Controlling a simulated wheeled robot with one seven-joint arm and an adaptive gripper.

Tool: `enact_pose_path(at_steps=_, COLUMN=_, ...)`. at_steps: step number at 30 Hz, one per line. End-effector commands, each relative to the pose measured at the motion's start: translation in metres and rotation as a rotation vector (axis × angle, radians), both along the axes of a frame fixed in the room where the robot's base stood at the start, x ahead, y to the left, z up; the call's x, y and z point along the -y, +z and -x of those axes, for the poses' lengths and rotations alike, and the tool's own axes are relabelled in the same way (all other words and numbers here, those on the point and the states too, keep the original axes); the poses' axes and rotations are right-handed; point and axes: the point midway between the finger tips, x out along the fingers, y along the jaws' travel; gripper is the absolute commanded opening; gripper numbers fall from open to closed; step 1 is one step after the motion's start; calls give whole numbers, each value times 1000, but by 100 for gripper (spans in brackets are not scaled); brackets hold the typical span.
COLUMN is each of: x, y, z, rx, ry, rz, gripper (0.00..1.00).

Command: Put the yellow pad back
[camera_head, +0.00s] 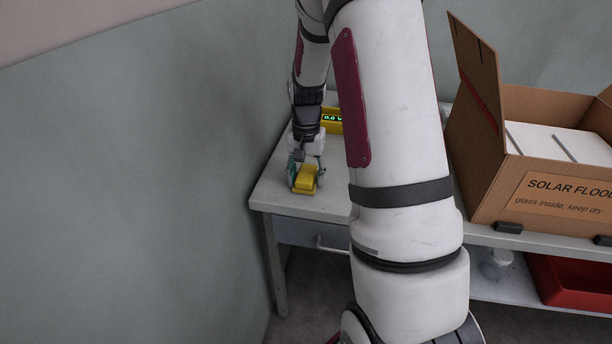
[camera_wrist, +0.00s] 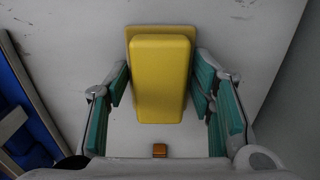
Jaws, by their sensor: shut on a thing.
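The yellow pad (camera_head: 305,178) is a block with rounded edges at the left front of the white table (camera_head: 328,207). In the wrist view the yellow pad (camera_wrist: 160,78) lies lengthwise between the teal finger pads, with a flat darker yellow plate edge showing behind its far end. My gripper (camera_head: 305,172) points down and is shut on the pad, one finger on each side; it also shows in the wrist view (camera_wrist: 161,85). I cannot tell whether the pad touches the table top or hangs just above it.
A yellow meter (camera_head: 332,120) with a green display stands behind my gripper. An open cardboard box (camera_head: 560,190) of floodlights stands to the right. A red bin (camera_head: 565,285) sits on the lower shelf. A small orange-brown block (camera_wrist: 160,150) shows near my gripper's base. A wall is close on the left.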

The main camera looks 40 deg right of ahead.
Motion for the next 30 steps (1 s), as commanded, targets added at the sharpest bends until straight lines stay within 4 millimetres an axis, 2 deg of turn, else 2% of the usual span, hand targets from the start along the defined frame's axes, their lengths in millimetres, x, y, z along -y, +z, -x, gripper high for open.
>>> enact_pose_path(at_steps=1, x=0, y=-3, z=0, rx=-1, ry=0, rz=0, gripper=19)
enact_pose_path(at_steps=2, x=0, y=-2, z=0, rx=-1, ry=0, rz=-1, gripper=56)
enact_pose_path(at_steps=3, x=0, y=-2, z=0, rx=-1, ry=0, rz=-1, gripper=65)
enact_pose_path(at_steps=4, x=0, y=-2, z=0, rx=-1, ry=0, rz=-1, gripper=69)
enact_pose_path(at_steps=13, x=0, y=-1, z=0, rx=-1, ry=0, rz=-1, gripper=69)
enact_pose_path(at_steps=17, x=0, y=7, z=0, rx=1, ry=0, rz=1, gripper=69)
enact_pose_path(at_steps=20, x=0, y=22, z=-1, rx=3, ry=0, rz=2, gripper=69)
enact_pose_path(at_steps=30, x=0, y=91, z=0, rx=3, ry=1, rz=2, gripper=69)
